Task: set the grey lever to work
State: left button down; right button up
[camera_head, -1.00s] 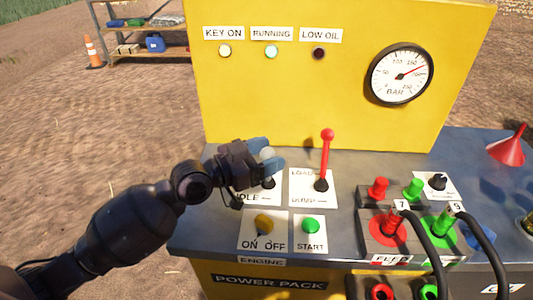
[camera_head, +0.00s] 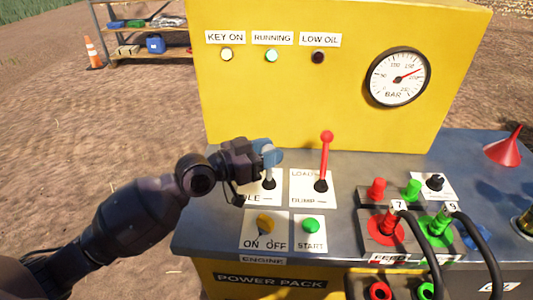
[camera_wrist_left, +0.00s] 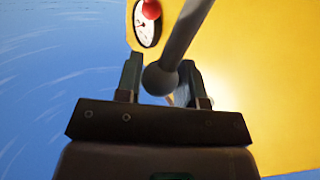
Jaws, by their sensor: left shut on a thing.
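The grey lever (camera_head: 269,173) stands roughly upright on its white plate, whose label is partly hidden and ends in "LE". My left gripper (camera_head: 267,152) is shut on the lever's top, and its bluish fingers hide most of the knob in the head view. In the left wrist view the lever's round grey knob (camera_wrist_left: 160,79) sits between the two fingers, with the shaft running up and to the right. My right gripper is in neither view.
A red lever (camera_head: 325,160) on the LOAD/DUMP plate stands close to the right. Hoses (camera_head: 424,245) rise at the right. The RUNNING lamp (camera_head: 271,56) looks lit; the gauge (camera_head: 398,77) stands behind.

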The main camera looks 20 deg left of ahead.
pick_arm(q)
jog(key=shift+w+a+r+n+g+y+p, duration=0.15)
jog(key=shift+w+r+n+p, duration=0.15)
jog(key=shift+w, duration=0.15)
jog(key=shift+w+a+r+n+g+y+p, duration=0.15)
jog(key=shift+w+r+n+p, duration=0.1)
jog(key=shift+w, duration=0.15)
jog(key=shift+w+a+f+n+g+y+p, duration=0.1)
jog(key=shift+w+a+f+n+g, duration=0.15)
jog(key=shift+w+n+g, duration=0.4)
jog(key=shift+w+a+f+n+g+y+p, duration=0.1)
jog(key=shift+w+a+f+n+g, duration=0.25)
jog(key=shift+w, duration=0.65)
jog(key=shift+w+a+n+g+y+p, duration=0.1)
jog(key=shift+w+n+g, duration=0.3)
jog(key=shift+w+n, duration=0.35)
jog(key=shift+w, duration=0.1)
jog(key=c, duration=0.8)
grip_release()
jog(key=shift+f, duration=0.1)
jog(key=shift+o, duration=0.2)
jog(key=v, duration=1)
jog(key=shift+s+a, duration=0.25)
jog(key=shift+s, duration=0.05)
